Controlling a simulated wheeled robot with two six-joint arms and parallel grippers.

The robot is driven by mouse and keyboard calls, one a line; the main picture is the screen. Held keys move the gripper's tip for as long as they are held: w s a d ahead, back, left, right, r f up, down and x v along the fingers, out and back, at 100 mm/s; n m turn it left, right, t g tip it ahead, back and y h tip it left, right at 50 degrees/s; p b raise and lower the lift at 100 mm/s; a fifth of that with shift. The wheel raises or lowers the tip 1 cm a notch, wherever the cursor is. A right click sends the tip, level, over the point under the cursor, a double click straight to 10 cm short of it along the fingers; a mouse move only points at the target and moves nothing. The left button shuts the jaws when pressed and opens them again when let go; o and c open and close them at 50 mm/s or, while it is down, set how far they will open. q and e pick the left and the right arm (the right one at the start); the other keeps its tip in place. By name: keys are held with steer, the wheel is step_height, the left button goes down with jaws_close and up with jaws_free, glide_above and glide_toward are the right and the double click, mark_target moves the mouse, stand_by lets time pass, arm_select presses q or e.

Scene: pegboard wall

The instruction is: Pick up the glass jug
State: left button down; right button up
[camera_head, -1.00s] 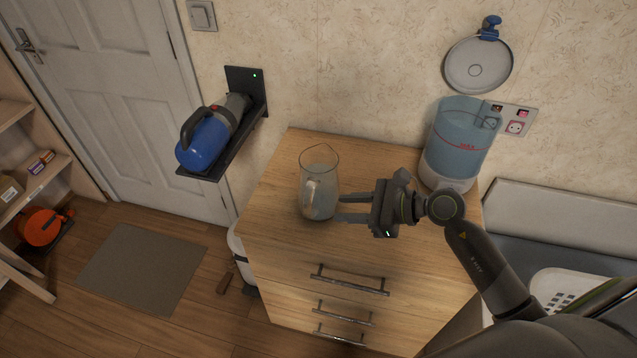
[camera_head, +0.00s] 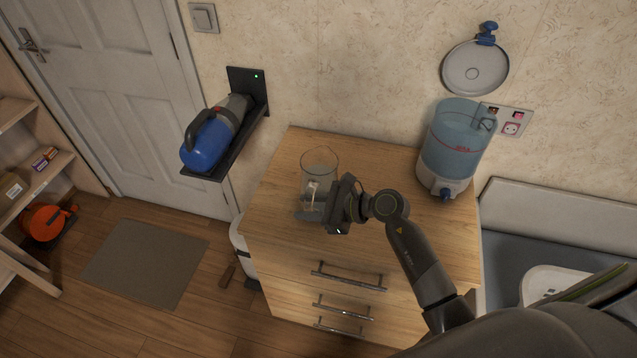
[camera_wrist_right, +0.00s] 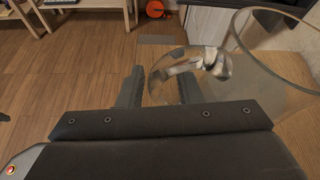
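The clear glass jug (camera_head: 322,163) stands upright on the wooden drawer cabinet, its handle facing the front. In the right wrist view the jug (camera_wrist_right: 285,70) is at the upper right, its handle (camera_wrist_right: 215,66) reaching left toward the fingers. My right gripper (camera_head: 306,203) is at the jug's front side, fingers pointing left. In the wrist view its two fingers (camera_wrist_right: 160,90) are apart, with part of the handle just beyond and between them. I cannot tell whether they touch it. My left gripper is not in view.
A blue water dispenser (camera_head: 455,148) stands at the cabinet's back right. A blue cylindrical device (camera_head: 208,145) rests on a black wall shelf at left. The wooden cabinet top (camera_head: 270,200) is otherwise clear. A round lid (camera_head: 475,68) hangs on the wall.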

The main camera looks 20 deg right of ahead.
steer(key=shift+c, duration=0.4)
jaws_close()
stand_by(0.9)
steer(key=shift+w+r, duration=0.15)
